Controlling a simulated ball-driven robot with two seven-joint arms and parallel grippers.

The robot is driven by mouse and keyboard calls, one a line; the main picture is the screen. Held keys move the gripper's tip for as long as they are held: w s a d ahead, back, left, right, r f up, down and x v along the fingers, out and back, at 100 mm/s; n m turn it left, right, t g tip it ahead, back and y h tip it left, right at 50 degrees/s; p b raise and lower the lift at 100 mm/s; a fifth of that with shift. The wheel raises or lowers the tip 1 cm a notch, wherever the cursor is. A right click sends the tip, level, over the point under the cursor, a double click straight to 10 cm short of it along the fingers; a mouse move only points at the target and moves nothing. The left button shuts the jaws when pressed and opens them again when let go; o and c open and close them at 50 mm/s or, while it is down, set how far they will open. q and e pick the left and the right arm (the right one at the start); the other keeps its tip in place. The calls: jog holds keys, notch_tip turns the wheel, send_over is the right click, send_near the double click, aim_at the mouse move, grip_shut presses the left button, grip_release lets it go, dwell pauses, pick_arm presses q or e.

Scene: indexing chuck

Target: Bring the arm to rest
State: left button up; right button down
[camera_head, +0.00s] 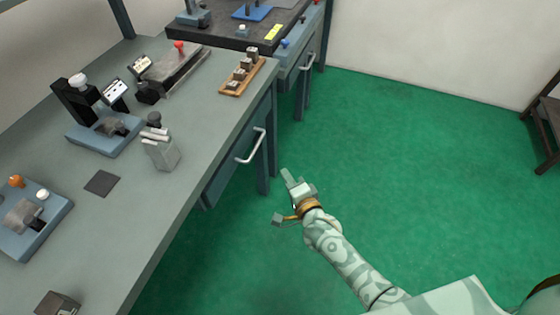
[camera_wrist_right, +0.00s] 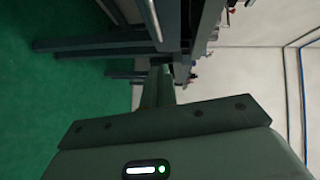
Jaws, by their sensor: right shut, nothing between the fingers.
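My right arm comes in from the lower right of the head view. Its gripper (camera_head: 288,177) is held over the green floor, to the right of the workbench and clear of it. The fingers are together and hold nothing. In the right wrist view the gripper's pale green body (camera_wrist_right: 165,125) fills the lower part, with the bench legs and drawer side beyond it. My left gripper does not show in either view.
The grey workbench (camera_head: 215,140) runs along the left with several fixtures and a wooden block tray (camera_head: 242,76). A drawer handle (camera_head: 252,146) sticks out near the gripper. A dark stand (camera_head: 546,130) is at the far right. Green floor (camera_head: 410,150) lies open between.

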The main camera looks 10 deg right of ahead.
jog(key=s+d+f+n+g+h, duration=0.1)
jog(key=s+d+f+n+g, duration=0.1)
jog(key=s+f+n+g, duration=0.65)
jog(key=s+d+f+n+g, duration=0.1)
jog(key=s+d+f+n, duration=0.35)
jog(key=s+f, duration=0.9)
jog(key=s+d+f+n+g, duration=0.1)
jog(key=s+f+g, duration=0.1)
jog(key=s, duration=0.8)
jog(key=s+d+f+n+g+h, duration=0.1)
jog(key=s+d+f+n+g, duration=0.1)
jog(key=s, duration=0.8)
jog(key=s+d+f+n+g, duration=0.2)
jog(key=s+f, duration=0.2)
jog(key=s, duration=0.6)
jog(key=shift+d+f+h, duration=0.15)
jog(key=shift+f+h, duration=0.1)
jog(key=shift+h, duration=0.15)
